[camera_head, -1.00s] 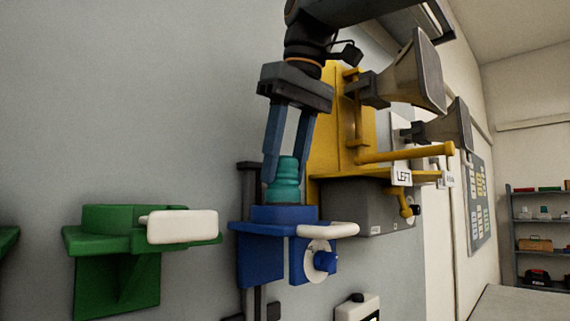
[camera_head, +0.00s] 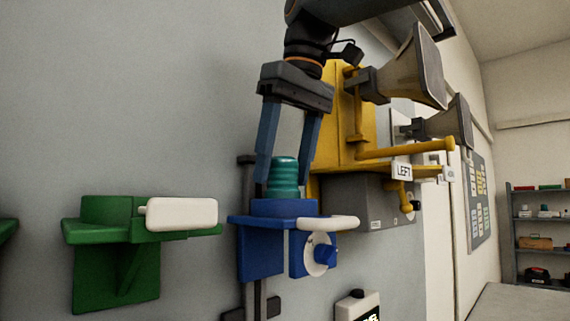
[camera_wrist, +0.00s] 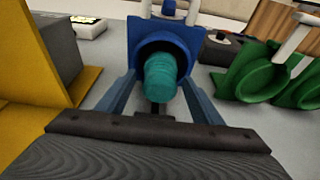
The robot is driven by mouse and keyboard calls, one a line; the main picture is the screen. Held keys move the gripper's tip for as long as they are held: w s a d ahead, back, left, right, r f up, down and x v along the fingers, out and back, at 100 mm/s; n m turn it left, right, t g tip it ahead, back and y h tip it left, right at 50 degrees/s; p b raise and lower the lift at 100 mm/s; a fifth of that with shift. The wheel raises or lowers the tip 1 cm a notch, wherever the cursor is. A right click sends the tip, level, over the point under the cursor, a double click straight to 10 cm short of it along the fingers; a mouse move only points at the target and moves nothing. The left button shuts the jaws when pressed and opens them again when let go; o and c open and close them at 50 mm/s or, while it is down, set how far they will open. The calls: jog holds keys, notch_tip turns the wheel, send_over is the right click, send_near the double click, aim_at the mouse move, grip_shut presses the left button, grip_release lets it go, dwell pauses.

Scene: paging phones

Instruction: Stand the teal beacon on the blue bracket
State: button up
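The teal beacon (camera_head: 283,177) stands upright on the blue bracket (camera_head: 270,232) in the head view, its lower end inside the bracket's raised ring. In the wrist view the beacon (camera_wrist: 160,78) sits in the round opening of the blue bracket (camera_wrist: 140,32). My gripper (camera_head: 283,180) is around the beacon from above, one finger on each side. In both views there are gaps between the fingers and the beacon, so the gripper is open. The beacon's base is hidden by the ring.
A green bracket (camera_head: 112,232) with a white lever is on the wall to the left. A yellow frame (camera_head: 335,125) with a "LEFT" tag, a grey box (camera_head: 365,203) and horn speakers (camera_head: 420,70) are close on the right. A white lever (camera_head: 328,223) projects from the blue bracket.

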aim_at(294, 189)
jog(key=v, duration=0.7)
jog(key=shift+r, duration=0.4)
